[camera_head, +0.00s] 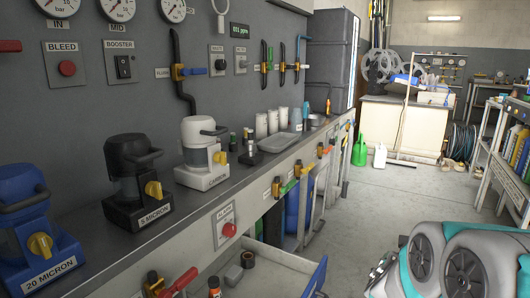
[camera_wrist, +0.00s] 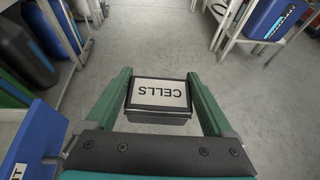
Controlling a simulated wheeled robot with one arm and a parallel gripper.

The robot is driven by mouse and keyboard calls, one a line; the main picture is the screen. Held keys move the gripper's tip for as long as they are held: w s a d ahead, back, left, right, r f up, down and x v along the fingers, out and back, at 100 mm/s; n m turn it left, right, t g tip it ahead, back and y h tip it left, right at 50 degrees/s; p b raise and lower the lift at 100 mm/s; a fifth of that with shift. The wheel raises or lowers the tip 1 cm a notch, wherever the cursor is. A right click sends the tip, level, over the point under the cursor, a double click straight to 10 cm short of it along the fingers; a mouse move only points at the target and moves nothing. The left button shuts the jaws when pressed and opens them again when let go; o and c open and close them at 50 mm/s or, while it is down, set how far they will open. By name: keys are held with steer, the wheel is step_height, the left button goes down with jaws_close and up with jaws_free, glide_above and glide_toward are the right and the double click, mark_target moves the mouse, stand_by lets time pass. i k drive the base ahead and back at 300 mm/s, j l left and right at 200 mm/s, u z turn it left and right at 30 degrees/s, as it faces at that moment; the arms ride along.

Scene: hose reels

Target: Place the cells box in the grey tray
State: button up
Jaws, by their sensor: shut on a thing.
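The cells box (camera_wrist: 160,95) is a small dark box with a white label reading CELLS, which appears upside down in the wrist view. My gripper (camera_wrist: 159,78) has a green finger on each side of the box and is shut on it. The floor shows beyond the box. A shallow grey tray (camera_head: 282,142) lies on the wall counter in the head view, behind a small black-and-silver device. It looks empty from this low angle. I cannot make out the box or my fingertips in the head view.
The counter (camera_head: 213,195) holds filter housings at the front left and several white cups (camera_head: 261,125) beside the tray. An open drawer (camera_head: 263,270) juts out below. Valves and handles line the counter front.

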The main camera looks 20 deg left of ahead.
mark_target(279, 144)
steer(key=i+l+u, duration=0.7)
steer(key=i+u, duration=0.15)
